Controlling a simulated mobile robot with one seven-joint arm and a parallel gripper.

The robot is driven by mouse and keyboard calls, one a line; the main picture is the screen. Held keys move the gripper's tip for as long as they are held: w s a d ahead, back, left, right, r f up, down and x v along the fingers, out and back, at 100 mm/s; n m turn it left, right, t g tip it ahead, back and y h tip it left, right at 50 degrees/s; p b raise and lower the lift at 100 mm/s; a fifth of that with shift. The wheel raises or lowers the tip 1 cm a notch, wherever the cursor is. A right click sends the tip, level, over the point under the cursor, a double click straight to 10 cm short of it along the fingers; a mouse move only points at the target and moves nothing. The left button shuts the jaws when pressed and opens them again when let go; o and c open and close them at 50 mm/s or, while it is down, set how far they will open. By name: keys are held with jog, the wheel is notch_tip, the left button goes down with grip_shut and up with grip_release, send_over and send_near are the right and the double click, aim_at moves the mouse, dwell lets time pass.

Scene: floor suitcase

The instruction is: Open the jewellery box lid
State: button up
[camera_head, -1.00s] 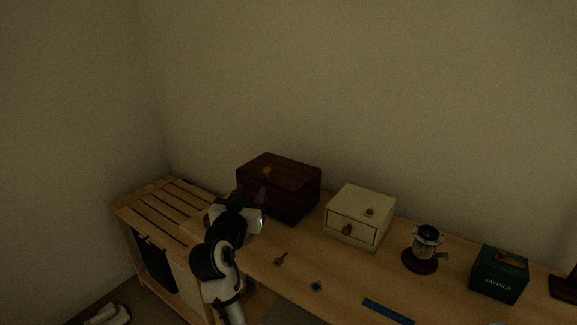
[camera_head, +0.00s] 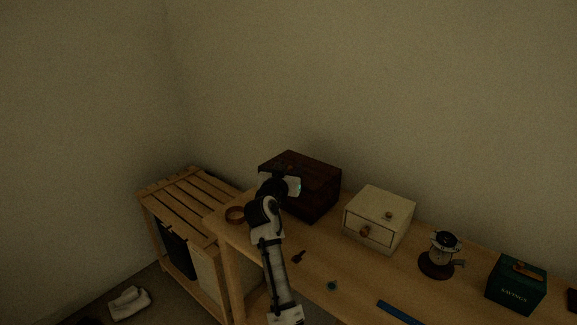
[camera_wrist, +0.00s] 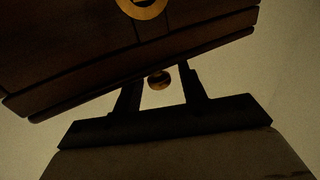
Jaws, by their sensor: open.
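The dark red-brown wooden box, which looks like the jewellery box (camera_head: 318,181), stands shut at the back left of the desk. My gripper (camera_head: 280,169) is at its left front, near the lid's height, and partly covers it. In the wrist view the dark box (camera_wrist: 70,55) fills the top, tilted in the picture, with a brass ring-shaped fitting (camera_wrist: 143,10) on it. My open gripper (camera_wrist: 160,85) has its two dark fingers close to the box edge. A small brass knob (camera_wrist: 159,79) shows between them, apart from both fingers. Whether the fingertips touch the box is unclear.
A cream drawer box (camera_head: 378,218) stands close to the right of the dark box. Farther right are a coffee grinder (camera_head: 440,256) and a green savings box (camera_head: 515,284). A slatted wooden cabinet (camera_head: 190,200) stands left.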

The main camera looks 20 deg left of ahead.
jog(key=shift+w, duration=0.1)
grip_shut()
